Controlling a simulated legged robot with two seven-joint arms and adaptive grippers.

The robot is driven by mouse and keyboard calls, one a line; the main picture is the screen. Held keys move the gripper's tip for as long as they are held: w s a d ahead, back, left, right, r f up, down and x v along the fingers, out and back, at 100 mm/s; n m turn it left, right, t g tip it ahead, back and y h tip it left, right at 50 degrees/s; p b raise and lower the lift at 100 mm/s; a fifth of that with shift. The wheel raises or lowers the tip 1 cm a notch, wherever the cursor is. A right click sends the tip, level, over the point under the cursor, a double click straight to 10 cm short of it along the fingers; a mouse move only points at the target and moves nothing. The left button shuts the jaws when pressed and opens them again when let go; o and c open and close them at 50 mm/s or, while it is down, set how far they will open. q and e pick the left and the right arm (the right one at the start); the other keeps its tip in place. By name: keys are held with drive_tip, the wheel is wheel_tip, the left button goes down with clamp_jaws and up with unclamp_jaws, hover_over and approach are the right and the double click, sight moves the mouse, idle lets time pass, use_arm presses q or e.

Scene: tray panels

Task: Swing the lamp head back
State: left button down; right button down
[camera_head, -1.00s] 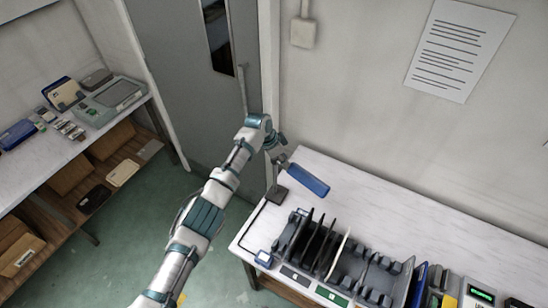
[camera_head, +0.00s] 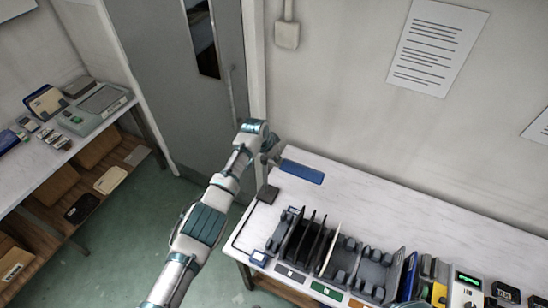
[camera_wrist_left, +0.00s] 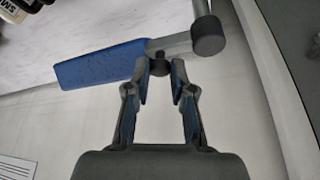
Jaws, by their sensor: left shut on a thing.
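The lamp head (camera_head: 302,172) is a blue flat bar above the left end of the white table, near the back wall. It also shows in the left wrist view (camera_wrist_left: 100,68), joined by a grey arm to the lamp post's dark round cap (camera_wrist_left: 208,36). The dark square lamp base (camera_head: 268,193) is at the table's left edge. My left gripper (camera_head: 272,152) is at the inner end of the lamp head. In the left wrist view its fingers (camera_wrist_left: 161,82) are shut on a small dark knob (camera_wrist_left: 159,66) under the head. My right gripper is out of view.
A dark rack (camera_head: 340,262) with upright panels stands on the table (camera_head: 385,200) at the front. Several devices sit at its right. A shelf unit (camera_head: 92,120) and a grey door (camera_head: 180,100) are at left.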

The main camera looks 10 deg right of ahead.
use_arm(q)
drive_tip(key=shift+s+f, duration=0.1)
drive_tip(key=shift+f, duration=0.2)
drive_tip(key=c, duration=1)
unclamp_jaws()
drive_tip(key=shift+w+d+f, duration=0.1)
drive_tip(key=shift+w+d, duration=0.15)
drive_tip(key=shift+w, duration=0.1)
drive_tip(key=v, duration=1.1)
drive_tip(key=shift+r, duration=0.5)
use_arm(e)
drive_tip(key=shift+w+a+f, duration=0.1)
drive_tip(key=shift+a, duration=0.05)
use_arm(q)
drive_tip(key=shift+d, duration=0.1)
drive_tip(key=shift+w, duration=0.1)
